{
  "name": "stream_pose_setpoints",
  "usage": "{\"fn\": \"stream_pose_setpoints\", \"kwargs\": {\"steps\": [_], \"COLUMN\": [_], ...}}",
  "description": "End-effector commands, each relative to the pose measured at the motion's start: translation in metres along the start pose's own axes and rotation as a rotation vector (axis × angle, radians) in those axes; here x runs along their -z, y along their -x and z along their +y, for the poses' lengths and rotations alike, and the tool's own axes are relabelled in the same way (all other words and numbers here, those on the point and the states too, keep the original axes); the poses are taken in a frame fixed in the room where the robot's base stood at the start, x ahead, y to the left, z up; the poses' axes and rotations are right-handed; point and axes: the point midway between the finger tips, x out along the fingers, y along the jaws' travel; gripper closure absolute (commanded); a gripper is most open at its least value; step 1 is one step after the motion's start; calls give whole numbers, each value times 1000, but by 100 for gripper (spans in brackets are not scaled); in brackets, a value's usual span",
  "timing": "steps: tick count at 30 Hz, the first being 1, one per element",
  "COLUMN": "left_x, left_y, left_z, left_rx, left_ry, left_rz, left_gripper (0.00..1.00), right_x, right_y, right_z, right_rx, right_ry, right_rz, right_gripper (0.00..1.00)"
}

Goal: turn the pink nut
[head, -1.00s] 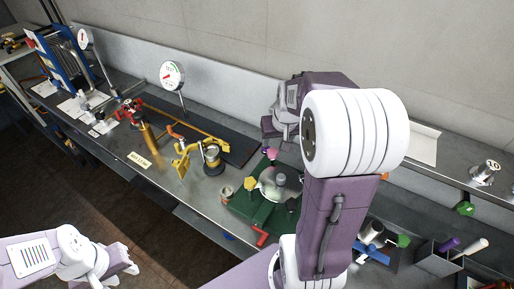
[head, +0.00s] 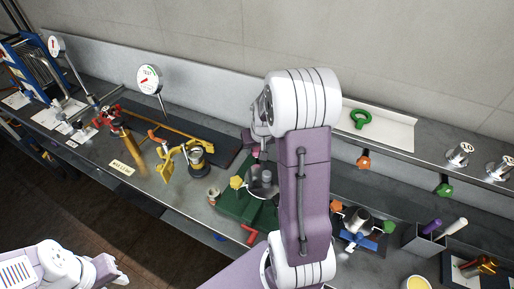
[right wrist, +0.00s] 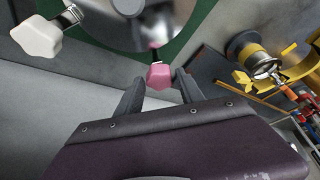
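The pink nut (right wrist: 160,75) sits at the rim of a round metal cover (right wrist: 115,22) with a green surround. In the right wrist view my right gripper (right wrist: 157,82) is open, with one finger on each side of the nut and a visible gap to each. In the head view the right gripper (head: 257,140) hangs over the cover's far side, and only a little of the pink nut (head: 256,154) shows there. My left gripper (head: 119,272) is at the lower left, away from the bench; its finger opening is unclear.
A yellow knob (head: 236,182) and a red handle (head: 250,234) are on the green fixture (head: 232,205). A yellow clamp (head: 168,160) stands left of it. A grey box (head: 422,242) with rods stands right. My right arm hides part of the bench.

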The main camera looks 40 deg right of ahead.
Motion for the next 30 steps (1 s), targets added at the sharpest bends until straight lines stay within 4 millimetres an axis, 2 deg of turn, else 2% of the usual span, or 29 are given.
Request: {"fn": "stream_pose_setpoints", "kwargs": {"steps": [1, 4, 13, 20, 30], "left_x": [0, 0, 0, -1, -6], "left_y": [0, 0, -2, -11, -53], "left_z": [0, 0, 0, 0, -1], "left_rx": [0, 0, 0, 0, 0], "left_ry": [0, 0, 0, 0, 0], "left_rz": [0, 0, 0, 0, 0], "left_gripper": [64, 64, 64, 64, 64], "right_x": [0, 0, 0, 0, -1], "right_y": [0, 0, 0, -2, -7], "right_z": [0, 0, 0, -2, -3], "right_rx": [0, 0, -12, -62, -181], "right_ry": [0, 0, -26, -143, -432], "right_rz": [0, 0, 0, 1, 5], "right_gripper": [73, 100, 100, 100, 100]}}
